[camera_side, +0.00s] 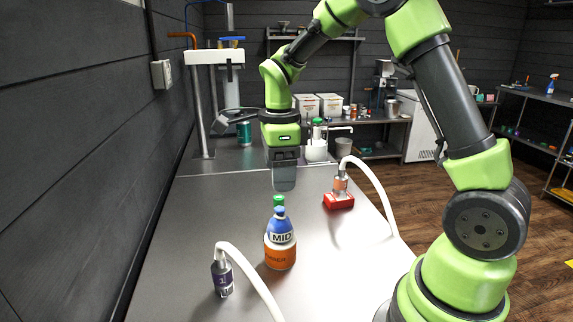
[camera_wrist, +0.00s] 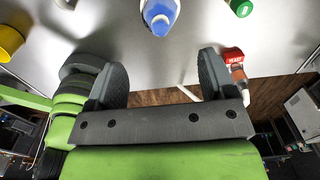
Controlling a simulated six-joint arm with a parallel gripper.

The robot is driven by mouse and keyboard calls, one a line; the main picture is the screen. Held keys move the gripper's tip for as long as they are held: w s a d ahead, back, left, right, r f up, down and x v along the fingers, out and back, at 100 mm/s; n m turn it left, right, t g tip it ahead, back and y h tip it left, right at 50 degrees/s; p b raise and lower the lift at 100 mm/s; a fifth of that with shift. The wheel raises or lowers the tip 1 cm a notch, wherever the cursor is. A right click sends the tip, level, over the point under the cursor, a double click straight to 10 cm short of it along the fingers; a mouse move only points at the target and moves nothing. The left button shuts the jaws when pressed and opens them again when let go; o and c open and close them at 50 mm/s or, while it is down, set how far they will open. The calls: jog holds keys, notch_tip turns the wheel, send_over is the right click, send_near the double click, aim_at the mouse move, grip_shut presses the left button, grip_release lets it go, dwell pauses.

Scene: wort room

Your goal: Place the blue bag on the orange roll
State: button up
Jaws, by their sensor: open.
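The blue bag (camera_side: 281,225), with a white band reading "MID", stands upright near the middle of the bench in the side view. Directly below it in that view is the orange roll (camera_side: 280,256), with dark lettering. The bag's lower part overlaps the roll's top and appears to rest on it; the exact contact is unclear. In the wrist view the bag (camera_wrist: 160,12) shows at the top edge, and the orange roll is not seen. My gripper (camera_side: 284,182) points down, above and behind the bag, apart from it. Its two fingers (camera_wrist: 162,78) are open with nothing between them.
A green object (camera_side: 279,200) stands behind the bag, partly hidden. A red block (camera_side: 339,201) with a white hose is to the right. Bare bench lies left of the bag.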

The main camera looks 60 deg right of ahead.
jog(key=s+a+r+n+t+y, duration=0.1)
jog(key=s+a+r+n+t, duration=0.2)
jog(key=s+n, duration=0.5)
jog(key=s+a+r+n+t+y, duration=0.1)
jog(key=s+a+r+n+t, duration=0.3)
jog(key=s+r+n, duration=0.4)
jog(key=a+n, duration=0.1)
jog(key=n, duration=0.5)
jog(key=shift+s+a+r+n, duration=0.2)
jog(key=shift+s+r+n, duration=0.1)
jog(key=shift+s+n, duration=0.1)
